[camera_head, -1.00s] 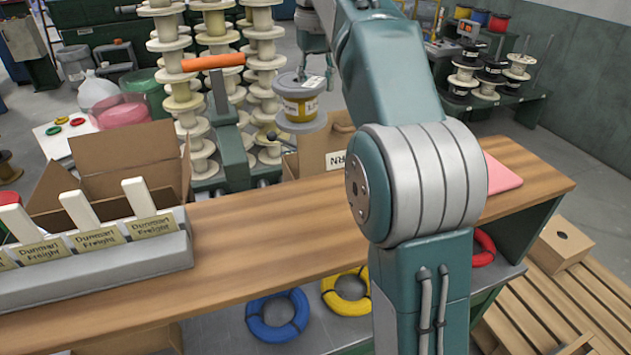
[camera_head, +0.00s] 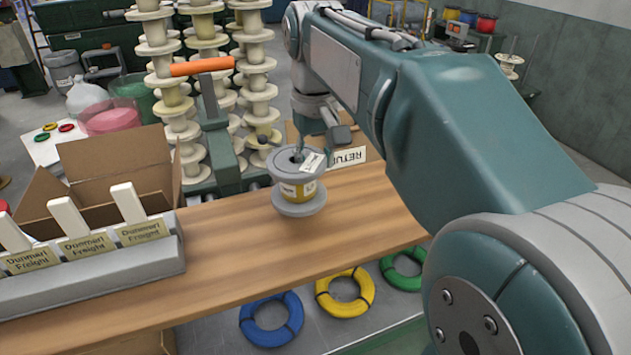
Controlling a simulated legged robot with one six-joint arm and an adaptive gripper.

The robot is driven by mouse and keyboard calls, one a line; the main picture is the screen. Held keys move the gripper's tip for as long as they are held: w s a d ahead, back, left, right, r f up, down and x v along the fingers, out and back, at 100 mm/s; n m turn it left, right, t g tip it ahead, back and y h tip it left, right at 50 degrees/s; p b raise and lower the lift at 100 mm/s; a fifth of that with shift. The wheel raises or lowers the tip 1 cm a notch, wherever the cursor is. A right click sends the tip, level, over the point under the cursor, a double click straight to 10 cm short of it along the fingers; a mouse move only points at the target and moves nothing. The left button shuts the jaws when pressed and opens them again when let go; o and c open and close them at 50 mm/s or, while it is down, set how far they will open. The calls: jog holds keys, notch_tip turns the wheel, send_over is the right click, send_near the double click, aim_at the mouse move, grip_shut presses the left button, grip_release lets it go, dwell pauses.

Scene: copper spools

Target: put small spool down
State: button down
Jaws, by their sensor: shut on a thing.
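The small spool (camera_head: 297,190) has grey flanges, a yellow winding and a white label. It is upright at the back middle of the wooden bench (camera_head: 240,250), and its lower flange looks to be at or just above the bench top; I cannot tell whether it touches. My gripper (camera_head: 299,157) reaches down from above to the spool's top centre and is shut on it. The fingertips are partly hidden at the spool's hub, and my arm covers the right side of the view.
A box labelled RETU (camera_head: 346,157) is behind the spool. An orange-handled green tool (camera_head: 215,120) stands behind the bench. Wire coils (camera_head: 272,318) lie below.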

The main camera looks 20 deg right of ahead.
aim_at(316, 193)
jog(key=shift+s+a+f, duration=0.1)
jog(key=shift+s+f, duration=0.4)
jog(key=shift+f, duration=1.6)
jog(key=shift+c, duration=1.1)
grip_release()
notch_tip(316, 193, up, 12)
jog(key=shift+r, duration=0.1)
